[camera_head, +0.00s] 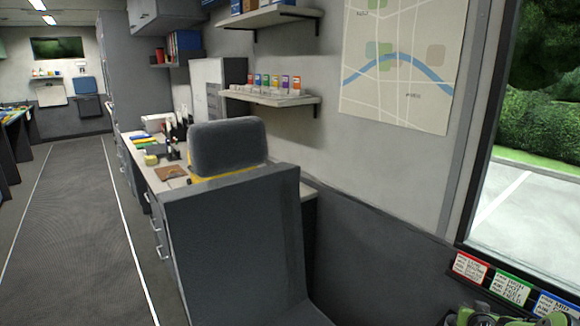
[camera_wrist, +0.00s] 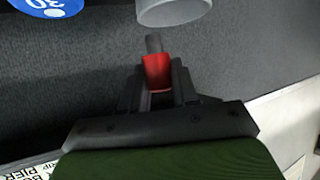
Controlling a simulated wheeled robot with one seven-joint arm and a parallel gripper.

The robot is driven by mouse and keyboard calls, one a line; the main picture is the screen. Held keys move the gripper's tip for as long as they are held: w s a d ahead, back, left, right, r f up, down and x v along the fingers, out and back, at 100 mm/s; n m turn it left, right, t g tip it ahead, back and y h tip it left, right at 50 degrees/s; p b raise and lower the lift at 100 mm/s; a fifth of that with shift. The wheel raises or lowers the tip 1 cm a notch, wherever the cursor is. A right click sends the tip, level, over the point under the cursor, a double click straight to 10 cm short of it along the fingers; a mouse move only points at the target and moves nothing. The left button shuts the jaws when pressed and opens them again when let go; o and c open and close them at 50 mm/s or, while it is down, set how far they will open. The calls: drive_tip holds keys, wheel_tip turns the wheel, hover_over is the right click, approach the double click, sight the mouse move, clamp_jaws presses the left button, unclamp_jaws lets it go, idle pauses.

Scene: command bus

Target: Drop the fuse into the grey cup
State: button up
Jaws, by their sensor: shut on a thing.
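In the wrist view my gripper (camera_wrist: 157,85) is shut on a fuse (camera_wrist: 157,72), a small red piece with a grey end that points up the picture. A light grey cup (camera_wrist: 172,11) shows at the top edge, partly cut off, just beyond the fuse's grey end. The fuse looks outside the cup; I cannot tell whether they touch. In the head view neither the fuse nor the cup shows, and only a green part of my arm is at the bottom right.
A blue round item with white markings (camera_wrist: 48,5) is left of the cup. Head view: a dark grey seat back (camera_head: 235,245) stands before a desk (camera_head: 140,165). Labelled cards (camera_head: 512,287) line the sill at lower right. The aisle floor (camera_head: 75,220) is clear.

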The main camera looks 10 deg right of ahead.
drive_tip(key=shift+a+f, duration=0.15)
drive_tip(key=shift+f, duration=0.15)
drive_tip(key=o, duration=1.1)
drive_tip(key=shift+w+a, duration=0.1)
drive_tip(key=p+v, duration=0.2)
drive_tip(key=v, duration=1.3)
drive_tip(key=shift+s+a+r, duration=0.15)
drive_tip(key=shift+s+r, duration=0.1)
drive_tip(key=shift+r, duration=0.05)
